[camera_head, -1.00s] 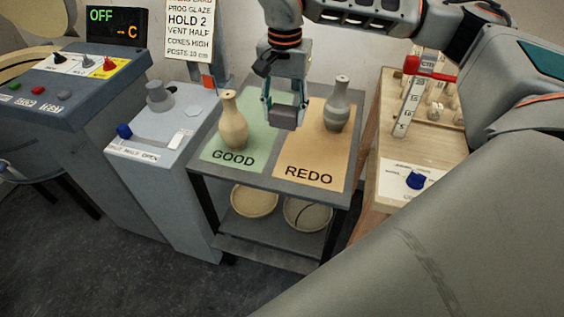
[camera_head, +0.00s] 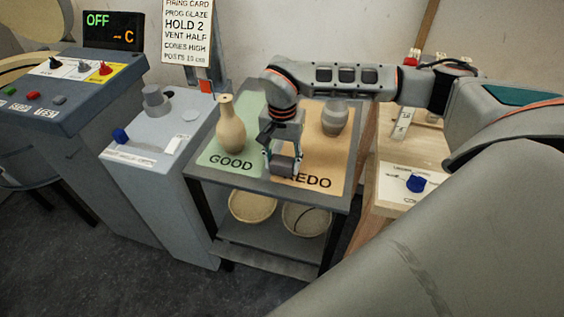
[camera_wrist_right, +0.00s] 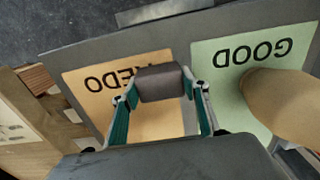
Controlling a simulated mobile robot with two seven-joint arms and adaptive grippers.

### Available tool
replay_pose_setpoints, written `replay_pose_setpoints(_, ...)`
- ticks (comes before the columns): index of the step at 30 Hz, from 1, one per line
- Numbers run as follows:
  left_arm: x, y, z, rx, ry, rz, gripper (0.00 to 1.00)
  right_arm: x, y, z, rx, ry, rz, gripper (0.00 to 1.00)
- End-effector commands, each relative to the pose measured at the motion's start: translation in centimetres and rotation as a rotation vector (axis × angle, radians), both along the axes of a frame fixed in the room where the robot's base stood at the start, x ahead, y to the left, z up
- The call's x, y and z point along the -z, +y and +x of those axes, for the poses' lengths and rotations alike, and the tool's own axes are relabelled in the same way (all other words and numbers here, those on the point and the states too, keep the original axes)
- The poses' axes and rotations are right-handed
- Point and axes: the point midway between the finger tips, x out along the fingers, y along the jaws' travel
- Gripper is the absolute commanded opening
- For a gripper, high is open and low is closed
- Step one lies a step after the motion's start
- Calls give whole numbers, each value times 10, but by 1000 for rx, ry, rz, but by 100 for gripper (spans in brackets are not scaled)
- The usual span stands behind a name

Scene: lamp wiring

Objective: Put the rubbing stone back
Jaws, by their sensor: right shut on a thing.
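The rubbing stone appears to be the dark grey block (camera_head: 286,169) between the fingers of my right gripper (camera_head: 282,158). In the right wrist view the block (camera_wrist_right: 160,82) is gripped between both fingertips (camera_wrist_right: 160,88). It is over the inner edge of the orange REDO mat (camera_head: 335,172), near the table's front. I cannot tell whether it touches the surface. My left gripper is not in view.
A cream vase (camera_head: 230,130) stands on the green GOOD mat (camera_head: 212,150), just left of my right gripper. A grey vase (camera_head: 334,118) stands on the REDO mat, partly behind my arm. A lower shelf (camera_head: 265,245) holds two round dishes. A wooden bench (camera_head: 395,172) stands at right.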

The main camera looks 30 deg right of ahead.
Motion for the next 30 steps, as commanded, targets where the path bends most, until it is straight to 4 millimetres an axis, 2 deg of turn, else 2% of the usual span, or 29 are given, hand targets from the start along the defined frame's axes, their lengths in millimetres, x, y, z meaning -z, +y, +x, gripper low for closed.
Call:
replay_pose_setpoints(11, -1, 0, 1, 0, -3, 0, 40, 5, 0, 0, 0, -2, 1, 25)
replay_pose_setpoints(12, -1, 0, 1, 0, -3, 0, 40, 6, 0, 0, 0, -1, 0, 47)
replay_pose_setpoints(14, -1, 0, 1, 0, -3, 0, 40, 5, 0, 0, 0, -2, 1, 61)
replay_pose_setpoints(25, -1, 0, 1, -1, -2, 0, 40, 3, 0, 0, 0, -2, 1, 61)
replay_pose_setpoints(30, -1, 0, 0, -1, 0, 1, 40, -15, 0, 2, 0, -6, 0, 61)
